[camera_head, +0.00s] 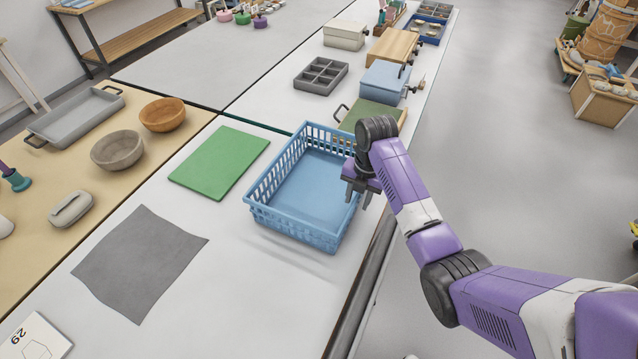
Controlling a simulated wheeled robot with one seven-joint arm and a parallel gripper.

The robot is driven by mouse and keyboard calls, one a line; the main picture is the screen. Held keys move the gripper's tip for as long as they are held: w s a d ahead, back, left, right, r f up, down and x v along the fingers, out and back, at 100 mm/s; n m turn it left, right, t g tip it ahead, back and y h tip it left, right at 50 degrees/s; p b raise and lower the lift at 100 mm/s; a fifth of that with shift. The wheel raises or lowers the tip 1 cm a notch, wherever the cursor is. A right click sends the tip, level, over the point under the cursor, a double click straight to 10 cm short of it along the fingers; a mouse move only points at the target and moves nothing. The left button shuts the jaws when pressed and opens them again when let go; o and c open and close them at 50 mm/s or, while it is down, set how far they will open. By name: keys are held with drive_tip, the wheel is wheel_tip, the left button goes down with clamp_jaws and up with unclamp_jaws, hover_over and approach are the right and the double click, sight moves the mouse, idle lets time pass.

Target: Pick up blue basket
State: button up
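The blue basket (308,190) is an open rectangular crate with slotted walls, and it looks empty. It is over the white table near its right edge. A soft shadow lies apart from its front bottom edge, so it appears slightly raised off the table. My gripper (358,197) points down at the basket's right wall, with its fingers astride the rim, and appears shut on it. My wrist hides part of the basket's far right corner.
A green board (220,162) lies left of the basket, and a grey cloth (140,262) lies front left. A dark green board (372,117) with a handle is close behind. The white table (250,310) is bare in front.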

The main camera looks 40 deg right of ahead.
clamp_jaws()
idle(1.4)
